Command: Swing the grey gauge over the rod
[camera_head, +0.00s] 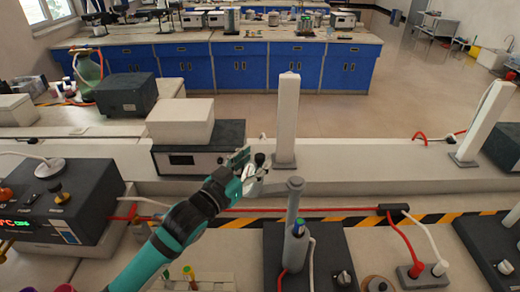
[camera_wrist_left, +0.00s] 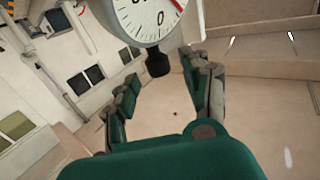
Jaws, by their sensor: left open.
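The grey gauge, with a white dial (camera_wrist_left: 148,14), shows at the top of the left wrist view, with a dark stub below it. In the head view a grey post (camera_head: 293,205) stands on a dark base, with a short arm (camera_head: 272,187) reaching left toward my left gripper (camera_head: 246,163). The gauge is mostly hidden by the gripper there. In the left wrist view my left gripper (camera_wrist_left: 166,86) is open, its fingers apart below the dial, with nothing seen between them.
A dark instrument (camera_head: 60,205) with a lit display stands at the left. A white box (camera_head: 180,121) on a dark device and a white column (camera_head: 287,120) stand behind my gripper. A power strip (camera_head: 424,275) with red and white cables lies at the right.

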